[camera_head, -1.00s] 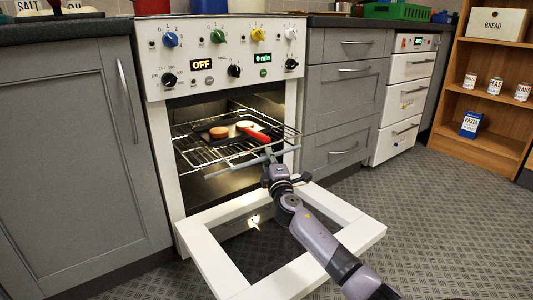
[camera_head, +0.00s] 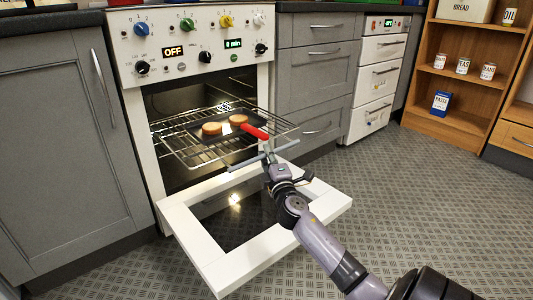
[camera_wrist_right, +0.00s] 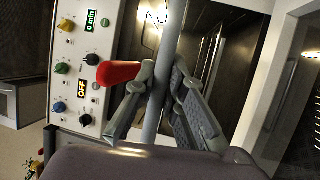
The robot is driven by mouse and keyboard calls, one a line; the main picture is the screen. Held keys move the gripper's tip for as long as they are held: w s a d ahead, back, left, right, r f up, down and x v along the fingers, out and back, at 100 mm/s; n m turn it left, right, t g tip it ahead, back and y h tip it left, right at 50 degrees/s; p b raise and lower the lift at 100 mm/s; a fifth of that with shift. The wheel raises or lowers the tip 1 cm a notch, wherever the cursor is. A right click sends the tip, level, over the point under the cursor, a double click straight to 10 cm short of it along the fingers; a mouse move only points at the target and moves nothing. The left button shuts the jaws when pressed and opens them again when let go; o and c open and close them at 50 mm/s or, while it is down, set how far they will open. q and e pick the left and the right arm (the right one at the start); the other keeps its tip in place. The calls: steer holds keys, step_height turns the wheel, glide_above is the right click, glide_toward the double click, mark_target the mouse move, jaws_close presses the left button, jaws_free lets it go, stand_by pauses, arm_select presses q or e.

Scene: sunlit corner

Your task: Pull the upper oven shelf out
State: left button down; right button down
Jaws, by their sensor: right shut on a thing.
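The upper oven shelf (camera_head: 176,150) is a wire rack, level and sticking well out of the oven (camera_head: 157,105) over the lowered white door (camera_head: 215,270). My right gripper (camera_head: 268,160) is shut around the grey bar at the shelf's front. In the right wrist view, both fingers (camera_wrist_right: 158,85) close on the bar (camera_wrist_right: 168,60), with the red handle (camera_wrist_right: 118,72) close beside them. My left gripper is in neither view.
Grey cabinets (camera_head: 60,150) and drawers (camera_head: 318,75) flank the oven. The open door lies below the shelf and my right arm reaches over its right side. The patterned floor (camera_head: 400,200) to the right is free. A wooden bookcase (camera_head: 455,65) stands farther back.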

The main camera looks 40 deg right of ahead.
steer(key=c, duration=1.8)
jaws_free()
steer(key=shift+o, duration=0.8)
steer(key=v, duration=1.2)
steer(key=shift+a+f, duration=0.1)
